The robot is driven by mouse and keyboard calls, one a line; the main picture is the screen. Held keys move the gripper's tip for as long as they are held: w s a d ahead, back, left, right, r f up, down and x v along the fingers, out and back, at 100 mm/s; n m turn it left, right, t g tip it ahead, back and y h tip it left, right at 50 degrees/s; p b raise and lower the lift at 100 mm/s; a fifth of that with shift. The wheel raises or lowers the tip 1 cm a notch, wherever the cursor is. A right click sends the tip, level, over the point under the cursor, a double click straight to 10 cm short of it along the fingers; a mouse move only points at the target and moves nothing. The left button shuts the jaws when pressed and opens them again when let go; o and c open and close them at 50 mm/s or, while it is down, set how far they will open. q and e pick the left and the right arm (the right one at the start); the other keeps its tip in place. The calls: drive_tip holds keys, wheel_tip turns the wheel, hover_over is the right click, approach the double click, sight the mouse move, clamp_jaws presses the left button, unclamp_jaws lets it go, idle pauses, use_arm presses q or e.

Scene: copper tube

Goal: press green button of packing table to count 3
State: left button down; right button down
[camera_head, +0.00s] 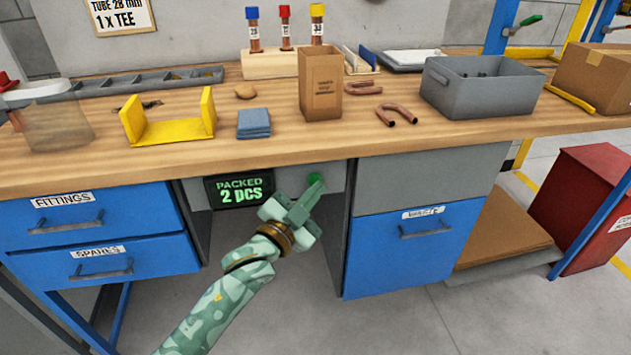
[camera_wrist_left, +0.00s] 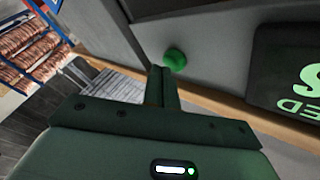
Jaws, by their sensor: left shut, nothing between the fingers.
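The green button (camera_head: 315,179) sits on the grey panel under the tabletop of the packing table (camera_head: 60,173). The counter display (camera_head: 239,191) left of it reads "PACKED 2 pcs". My left gripper (camera_head: 308,195) is shut and empty, its fingertips just below the button in the head view. In the left wrist view the round green button (camera_wrist_left: 175,60) is just beyond the shut fingertips (camera_wrist_left: 160,72); I cannot tell if they touch it. Part of the display (camera_wrist_left: 290,70) shows at the right there. My right gripper is not in view.
Blue drawers (camera_head: 95,220) flank the left side and a blue waste drawer (camera_head: 415,240) the right. The tabletop holds a yellow bracket (camera_head: 170,131), a cardboard box (camera_head: 320,88), copper bends (camera_head: 398,114) and a grey bin (camera_head: 478,92). The knee space below the button is open.

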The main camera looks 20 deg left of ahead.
use_arm(q)
drive_tip(key=shift+w+a, duration=0.1)
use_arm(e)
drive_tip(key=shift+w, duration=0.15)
use_arm(q)
drive_tip(key=shift+w+a, duration=0.1)
drive_tip(key=shift+w, duration=0.05)
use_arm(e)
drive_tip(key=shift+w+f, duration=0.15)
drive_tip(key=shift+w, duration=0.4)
use_arm(q)
drive_tip(key=shift+w, duration=0.1)
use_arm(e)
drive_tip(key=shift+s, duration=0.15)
use_arm(q)
drive_tip(key=shift+s+d+p, duration=0.45)
drive_tip(key=shift+s+p, duration=0.2)
drive_tip(key=shift+s, duration=0.15)
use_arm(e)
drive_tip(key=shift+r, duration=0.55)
